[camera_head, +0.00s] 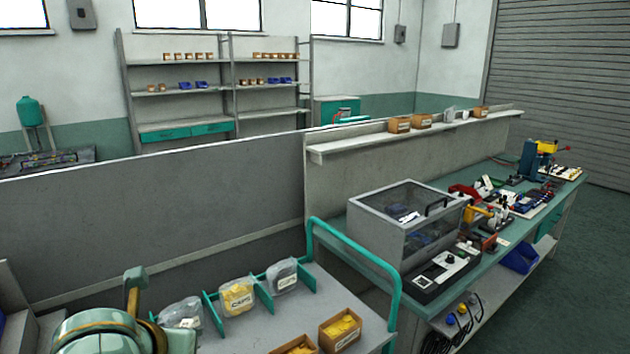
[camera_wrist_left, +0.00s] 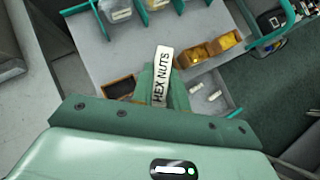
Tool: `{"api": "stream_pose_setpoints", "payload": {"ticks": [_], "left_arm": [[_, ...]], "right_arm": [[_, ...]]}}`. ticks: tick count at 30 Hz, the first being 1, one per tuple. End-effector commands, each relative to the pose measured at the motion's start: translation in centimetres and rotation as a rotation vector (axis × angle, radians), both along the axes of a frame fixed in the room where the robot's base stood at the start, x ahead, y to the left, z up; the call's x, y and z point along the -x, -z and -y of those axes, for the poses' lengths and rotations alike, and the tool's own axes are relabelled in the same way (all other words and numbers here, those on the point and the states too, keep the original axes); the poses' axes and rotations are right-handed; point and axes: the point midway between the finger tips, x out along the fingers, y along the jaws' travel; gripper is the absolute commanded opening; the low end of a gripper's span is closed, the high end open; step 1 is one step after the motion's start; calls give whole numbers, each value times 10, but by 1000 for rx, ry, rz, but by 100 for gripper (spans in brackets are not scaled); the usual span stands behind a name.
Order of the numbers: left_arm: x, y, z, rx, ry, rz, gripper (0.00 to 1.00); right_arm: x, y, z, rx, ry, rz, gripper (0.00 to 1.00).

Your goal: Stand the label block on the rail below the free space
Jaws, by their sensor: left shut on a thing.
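The label block (camera_wrist_left: 161,75) is a pale bar with the black words "HEX NUTS". My left gripper (camera_wrist_left: 163,88) is shut on it and holds it up in the left wrist view, above the grey cart top (camera_wrist_left: 130,50). I cannot tell how high it is. In the head view my left arm is at the lower left, and the label block cannot be made out. Teal dividers (camera_head: 262,293) on the cart part a grey bag (camera_head: 182,312), a yellow bag marked "CAPS" (camera_head: 237,298) and another grey bag (camera_head: 284,277). I cannot make out the rail or the free space for certain. My right gripper is not in view.
Boxes of yellow parts (camera_head: 340,330) stand on the cart, by its teal handle (camera_head: 352,262). A dark box (camera_wrist_left: 118,88) is left of the label. A bench with a clear-lidded case (camera_head: 405,215) stands right. A wall shelf (camera_head: 360,147) above it holds small boxes (camera_head: 399,125).

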Motion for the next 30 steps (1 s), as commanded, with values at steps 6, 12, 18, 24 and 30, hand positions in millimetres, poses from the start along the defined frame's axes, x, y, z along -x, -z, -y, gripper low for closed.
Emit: {"api": "stream_pose_setpoints", "payload": {"ticks": [6, 12, 18, 24, 30], "left_arm": [[5, 14, 7, -3, -51, 2, 0], [5, 5, 50, -13, -71, 10, 0], [13, 14, 58, -16, -11, 6, 0], [15, 25, 28, -6, 15, 2, 0], [7, 16, 3, -3, 3, 7, 0]], "right_arm": [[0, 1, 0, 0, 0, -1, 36], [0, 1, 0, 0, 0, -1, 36], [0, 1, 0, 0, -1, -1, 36], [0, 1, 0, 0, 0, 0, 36], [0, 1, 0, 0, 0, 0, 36]]}}
